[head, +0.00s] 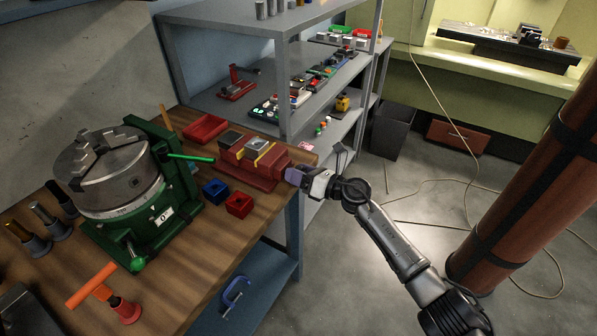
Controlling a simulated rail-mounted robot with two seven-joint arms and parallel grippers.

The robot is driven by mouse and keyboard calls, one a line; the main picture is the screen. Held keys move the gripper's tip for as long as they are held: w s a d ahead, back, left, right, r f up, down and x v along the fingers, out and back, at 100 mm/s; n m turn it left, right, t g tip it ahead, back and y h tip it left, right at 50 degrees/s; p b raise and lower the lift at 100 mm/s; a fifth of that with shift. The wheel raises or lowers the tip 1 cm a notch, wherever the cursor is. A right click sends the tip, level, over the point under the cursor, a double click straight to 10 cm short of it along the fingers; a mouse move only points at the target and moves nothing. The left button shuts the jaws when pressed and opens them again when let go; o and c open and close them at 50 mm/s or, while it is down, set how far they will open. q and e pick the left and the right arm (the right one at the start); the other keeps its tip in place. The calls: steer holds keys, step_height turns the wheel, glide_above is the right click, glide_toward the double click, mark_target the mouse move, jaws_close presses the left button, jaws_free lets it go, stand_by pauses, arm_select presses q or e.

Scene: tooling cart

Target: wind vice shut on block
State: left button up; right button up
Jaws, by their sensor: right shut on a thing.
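The red vice (262,174) sits on the wooden bench top near its right end. A small block (257,146), grey with yellow edges, sits at the jaws on top of the vice; whether both jaws touch it is too small to tell. My right gripper (298,177) reaches in from the right and is shut at the vice's screw end, on what seems to be its handle. The fingers mostly hide the handle. My left gripper is not in the head view.
A green rotary table with a grey chuck (112,172) stands left of the vice. Red (239,205) and blue (215,191) bins sit in front of the vice, and a red tray (205,129) behind it. Grey shelves (230,105) stand behind. Floor is open beyond the bench's right edge.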

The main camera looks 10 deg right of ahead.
steer(key=o, duration=0.9)
steer(key=shift+s+d, duration=0.1)
steer(key=shift+s+d, duration=0.15)
steer(key=shift+d, duration=0.15)
steer(key=shift+p+v, duration=1.5)
steer(key=shift+v, duration=4.95)
